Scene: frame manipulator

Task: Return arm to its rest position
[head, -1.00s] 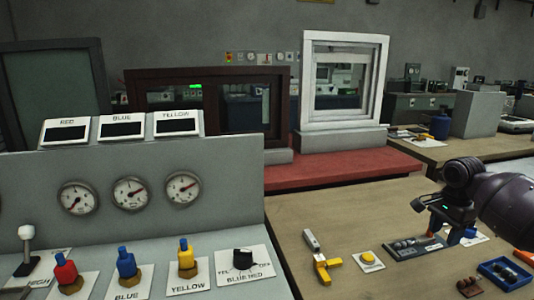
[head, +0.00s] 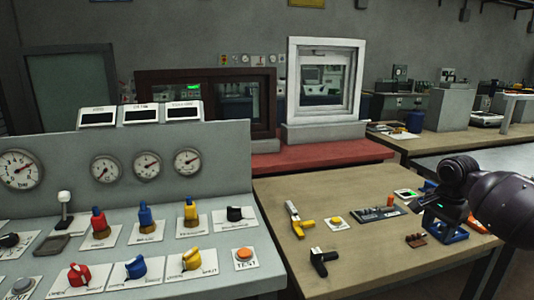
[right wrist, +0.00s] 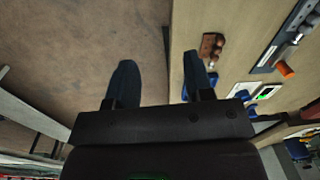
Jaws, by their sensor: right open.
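My right arm comes in from the right in the head view. Its dark gripper (head: 440,204) is over the right side of the brown table, in front of a blue tray or stand (head: 446,229). In the right wrist view the two dark fingers (right wrist: 158,85) are apart with nothing between them. Below them are the table's edge and the brown floor. My left gripper is not in view.
The brown table (head: 350,265) holds a yellow-handled tool (head: 295,220), a black-handled tool (head: 321,261), a dark panel with an orange peg (head: 390,201) and a small brown block (head: 415,240). A grey control console (head: 235,165) stands left. Framed windows stand behind.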

